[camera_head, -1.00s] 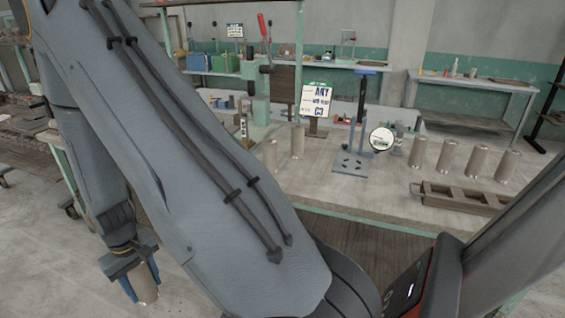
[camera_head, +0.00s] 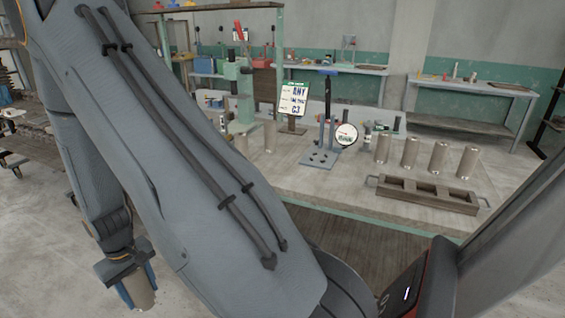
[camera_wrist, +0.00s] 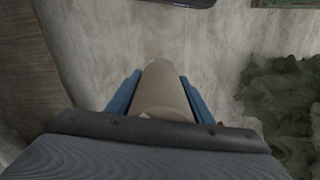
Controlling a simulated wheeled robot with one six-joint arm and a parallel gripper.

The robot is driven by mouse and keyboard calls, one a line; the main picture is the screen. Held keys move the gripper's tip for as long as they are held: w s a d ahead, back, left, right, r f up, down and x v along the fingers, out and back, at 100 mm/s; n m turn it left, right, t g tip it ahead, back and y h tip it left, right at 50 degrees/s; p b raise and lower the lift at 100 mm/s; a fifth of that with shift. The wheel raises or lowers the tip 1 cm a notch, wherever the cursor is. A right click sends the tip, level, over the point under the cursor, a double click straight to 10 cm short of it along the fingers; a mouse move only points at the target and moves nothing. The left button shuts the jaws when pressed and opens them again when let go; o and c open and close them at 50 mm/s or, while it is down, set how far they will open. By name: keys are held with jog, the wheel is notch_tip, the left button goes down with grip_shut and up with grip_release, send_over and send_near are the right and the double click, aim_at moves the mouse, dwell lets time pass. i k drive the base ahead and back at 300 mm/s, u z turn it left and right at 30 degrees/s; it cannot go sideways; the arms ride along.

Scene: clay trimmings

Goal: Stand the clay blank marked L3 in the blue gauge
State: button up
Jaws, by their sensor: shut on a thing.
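My gripper (camera_head: 139,287) hangs low at the left in the head view, shut on a pale clay cylinder (camera_head: 143,297). In the wrist view the same cylinder (camera_wrist: 163,88) lies between the two blue fingers; no L3 mark is readable on it. A blue-grey stand with an upright post and blue top, apparently the blue gauge (camera_head: 322,155), stands on the bench beside a round dial. My gripper is well apart from it, over the floor to the left and nearer. Part of the bench is hidden behind my arm.
Several clay cylinders (camera_head: 410,152) stand upright on the right of the bench (camera_head: 340,195), with another (camera_head: 270,136) left of the gauge. A brown slotted tray (camera_head: 428,195) lies in front of the row. A sign (camera_head: 293,101) stands behind. Green crumpled material (camera_wrist: 285,105) shows in the wrist view.

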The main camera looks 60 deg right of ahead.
aim_at(319, 158)
jog(key=z, duration=0.05)
jog(key=k, duration=0.1)
jog(key=z, duration=2.2)
